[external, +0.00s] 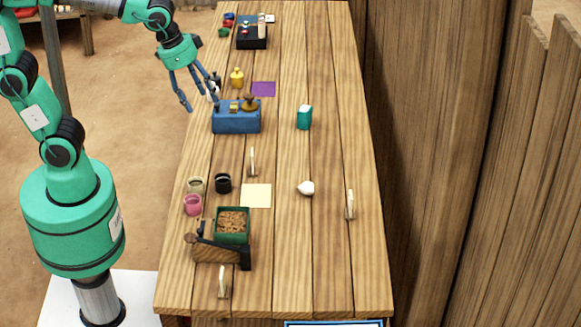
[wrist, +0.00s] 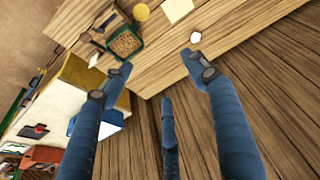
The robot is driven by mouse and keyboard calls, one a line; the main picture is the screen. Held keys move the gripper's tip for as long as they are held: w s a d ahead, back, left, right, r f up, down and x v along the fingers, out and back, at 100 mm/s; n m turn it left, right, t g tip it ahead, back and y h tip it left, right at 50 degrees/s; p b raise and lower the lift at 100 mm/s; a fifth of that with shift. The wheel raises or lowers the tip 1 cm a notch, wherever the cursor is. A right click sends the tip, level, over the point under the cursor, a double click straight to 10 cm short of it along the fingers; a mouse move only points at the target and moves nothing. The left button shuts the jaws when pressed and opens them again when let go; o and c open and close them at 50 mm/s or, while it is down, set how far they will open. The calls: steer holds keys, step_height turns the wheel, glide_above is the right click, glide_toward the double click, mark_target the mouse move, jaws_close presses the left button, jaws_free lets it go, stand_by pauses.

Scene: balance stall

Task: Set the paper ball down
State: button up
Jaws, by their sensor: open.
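The paper ball (external: 306,188) is a small white crumpled lump resting on the wooden table, right of the cream square sheet. In the wrist view the white ball (wrist: 196,37) shows just beyond one fingertip, apart from it. My gripper (external: 201,101) is open and empty, with its blue fingers spread, near the table's left edge by the blue box. It is well away from the ball. In the wrist view the gripper (wrist: 158,66) has nothing between its fingers.
A blue box (external: 236,122) with small items, a yellow bottle (external: 237,78) and a purple square (external: 263,89) stand near my gripper. A teal block (external: 304,117) is farther right. A green tray (external: 232,239) of brown bits and small cups are nearer the front. The table's right side is mostly clear.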

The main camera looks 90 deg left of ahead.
steer(key=s+d+m+t, duration=0.1)
steer(key=s+d, duration=0.1)
steer(key=s, duration=1.3)
steer(key=shift+d+t, duration=0.3)
steer(key=shift+d, duration=0.1)
